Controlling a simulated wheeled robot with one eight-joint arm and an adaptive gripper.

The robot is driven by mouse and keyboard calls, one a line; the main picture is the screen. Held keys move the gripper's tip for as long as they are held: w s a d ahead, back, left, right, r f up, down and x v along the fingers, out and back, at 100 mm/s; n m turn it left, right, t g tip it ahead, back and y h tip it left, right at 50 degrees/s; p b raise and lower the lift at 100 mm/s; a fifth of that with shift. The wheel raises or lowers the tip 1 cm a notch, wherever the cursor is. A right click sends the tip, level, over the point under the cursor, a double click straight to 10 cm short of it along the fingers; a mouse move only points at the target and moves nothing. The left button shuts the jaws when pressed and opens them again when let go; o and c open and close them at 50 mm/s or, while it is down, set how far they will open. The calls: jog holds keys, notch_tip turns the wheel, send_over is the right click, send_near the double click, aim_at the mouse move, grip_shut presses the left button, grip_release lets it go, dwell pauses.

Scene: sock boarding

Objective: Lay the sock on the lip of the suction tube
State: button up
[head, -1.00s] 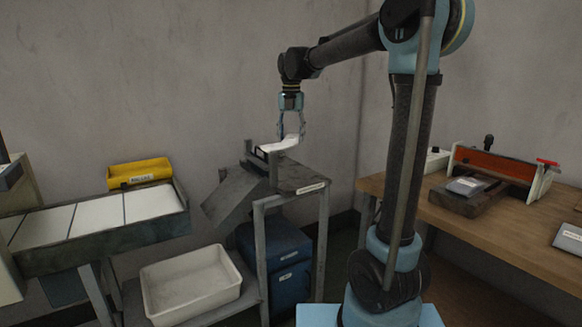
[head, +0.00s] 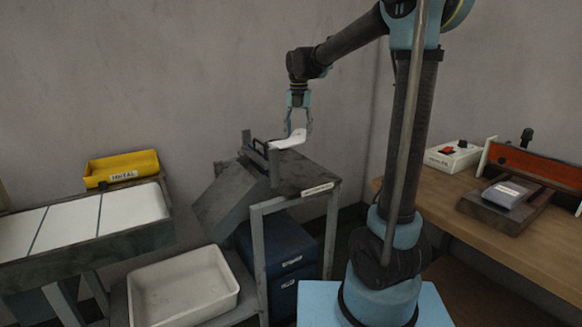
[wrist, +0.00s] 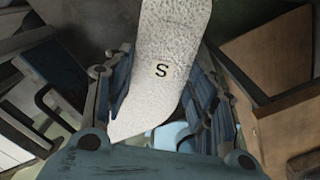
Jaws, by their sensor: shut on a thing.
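The white sock (head: 290,139) hangs in my gripper (head: 298,130) in the head view, above a grey metal stand (head: 300,180). The wrist view shows the sock (wrist: 172,35) large, with a black letter S, between the two blue fingers of my gripper (wrist: 163,95). The gripper is shut on the sock. In the head view the sock lies close behind a dark upright bracket (head: 262,165) on the stand; I cannot tell whether they touch. I cannot clearly make out the suction tube or its lip.
A sloping grey chute (head: 222,205) leaves the stand on the left, near a white tub (head: 185,290). A yellow bin (head: 122,168) stands behind a table of white panels (head: 70,232). A wooden bench (head: 455,215) with a red-barred device (head: 535,165) is at right.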

aim_at(298, 165)
jog(key=shift+a+f, duration=0.1)
jog(key=shift+f, duration=5.15)
jog(key=shift+f, duration=0.1)
jog(key=o, duration=0.9)
jog(key=shift+c, duration=0.2)
